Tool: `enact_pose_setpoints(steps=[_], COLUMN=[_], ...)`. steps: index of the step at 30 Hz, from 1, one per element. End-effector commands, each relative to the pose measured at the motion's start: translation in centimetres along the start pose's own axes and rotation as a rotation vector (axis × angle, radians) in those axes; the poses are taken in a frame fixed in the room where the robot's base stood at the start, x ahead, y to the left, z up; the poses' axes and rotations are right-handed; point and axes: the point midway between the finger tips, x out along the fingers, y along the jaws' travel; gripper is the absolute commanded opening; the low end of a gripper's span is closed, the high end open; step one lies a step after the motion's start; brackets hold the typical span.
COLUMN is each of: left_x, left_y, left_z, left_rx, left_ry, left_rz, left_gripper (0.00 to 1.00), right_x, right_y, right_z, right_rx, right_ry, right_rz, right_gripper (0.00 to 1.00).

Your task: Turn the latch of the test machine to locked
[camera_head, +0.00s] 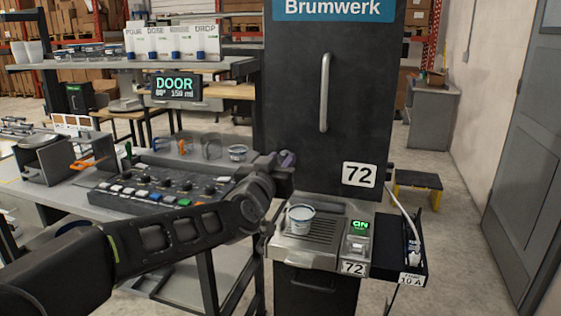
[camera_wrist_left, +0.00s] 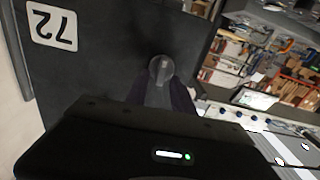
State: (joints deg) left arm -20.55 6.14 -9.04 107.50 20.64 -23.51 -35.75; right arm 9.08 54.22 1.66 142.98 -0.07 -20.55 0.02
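The test machine (camera_head: 290,80) is a tall black cabinet with a "Brumwerk" sign, a long vertical handle and a "72" label. In the left wrist view, a small round grey knob with a raised ridge, the latch (camera_wrist_left: 160,70), sits on the dark machine face (camera_wrist_left: 100,60). My left gripper (camera_head: 287,158) is at the lower left of the cabinet front and hides the latch in the head view. In the wrist view its dark fingers (camera_wrist_left: 165,88) appear spread, with the knob at their tips; I cannot tell whether they touch it. My right gripper is out of view.
Below the cabinet door, a tray (camera_head: 325,262) holds a small cup (camera_head: 300,218) beside a green display (camera_head: 360,227). A control panel (camera_head: 160,190) with buttons and a "DOOR" screen (camera_head: 176,87) stand left. A grey door (camera_head: 525,150) is at right, with free floor before it.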

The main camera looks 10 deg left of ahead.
Motion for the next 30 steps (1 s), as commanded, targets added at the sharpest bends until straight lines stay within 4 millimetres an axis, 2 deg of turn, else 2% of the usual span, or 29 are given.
enact_pose_setpoints(steps=[1, 10, 30], left_x=[-0.01, -0.02, -0.02], left_y=[0.00, 0.00, -0.05], left_z=[0.00, 0.00, 0.07], left_rx=[0.000, 0.000, -0.029], left_ry=[0.000, 0.000, 0.000], left_rz=[0.000, 0.000, 0.000], left_gripper=[0.24, 0.00, 0.00], right_x=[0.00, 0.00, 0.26], right_y=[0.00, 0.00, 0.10], right_z=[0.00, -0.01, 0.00], right_rx=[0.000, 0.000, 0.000], right_ry=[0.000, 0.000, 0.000], right_rz=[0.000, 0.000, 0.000], right_gripper=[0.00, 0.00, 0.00])
